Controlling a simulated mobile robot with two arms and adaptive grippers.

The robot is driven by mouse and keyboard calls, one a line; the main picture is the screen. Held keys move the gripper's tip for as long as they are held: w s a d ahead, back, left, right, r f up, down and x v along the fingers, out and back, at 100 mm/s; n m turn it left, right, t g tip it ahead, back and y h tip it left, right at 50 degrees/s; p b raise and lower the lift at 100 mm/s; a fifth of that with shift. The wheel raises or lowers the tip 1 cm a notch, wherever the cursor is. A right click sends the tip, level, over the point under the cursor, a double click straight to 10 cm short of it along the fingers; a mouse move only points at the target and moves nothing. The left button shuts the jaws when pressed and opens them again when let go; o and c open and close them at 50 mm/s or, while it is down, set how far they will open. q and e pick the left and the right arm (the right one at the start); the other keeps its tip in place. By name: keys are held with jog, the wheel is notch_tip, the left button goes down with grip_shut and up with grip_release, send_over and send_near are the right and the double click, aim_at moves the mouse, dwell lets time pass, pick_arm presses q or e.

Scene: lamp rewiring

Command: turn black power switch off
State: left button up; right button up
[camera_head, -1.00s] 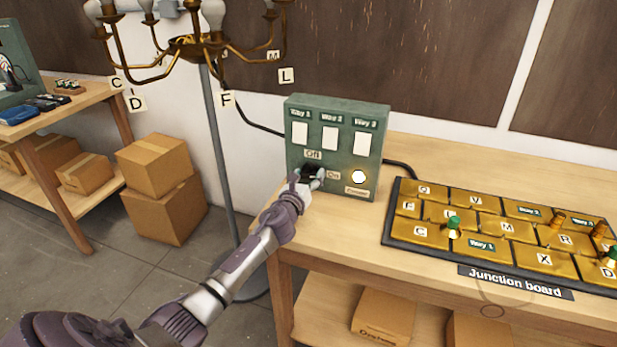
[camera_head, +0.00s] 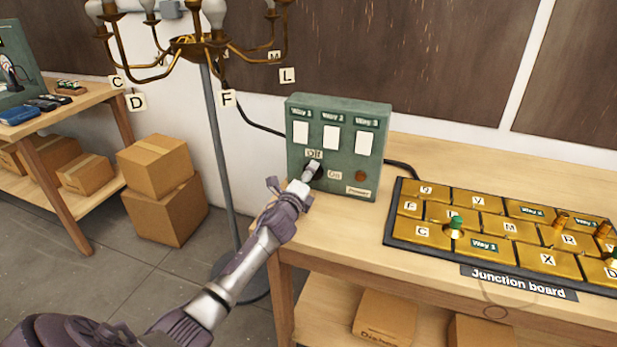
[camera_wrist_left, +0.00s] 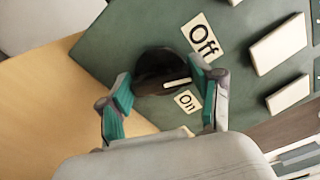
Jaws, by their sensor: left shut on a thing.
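The black power switch (camera_head: 319,174) is a round knob low on the front of the green control box (camera_head: 338,107). An "Off" label (camera_head: 314,154) is above it and an "On" label (camera_head: 334,174) is to its right. My left gripper (camera_head: 312,171) is at the knob and shut on it, hiding part of it. In the left wrist view the dark knob (camera_wrist_left: 158,66) sits between the two teal-padded fingers, with a white mark lying near the "Off" and "On" labels. The round indicator light (camera_head: 361,177) on the box is dark reddish. My right gripper is not in view.
The box stands on a wooden bench (camera_head: 430,160). The junction board (camera_head: 500,230), with gold tiles and pegs, lies to its right. A brass chandelier (camera_head: 190,45) on a grey stand is at the left, and cardboard boxes (camera_head: 165,205) sit on the floor.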

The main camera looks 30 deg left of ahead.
pick_arm(q)
jog(key=shift+f+n, duration=0.15)
jog(key=shift+n, duration=1.95)
jog(key=o, duration=1.1)
jog(key=shift+o, duration=0.2)
jog(key=v, duration=1.2)
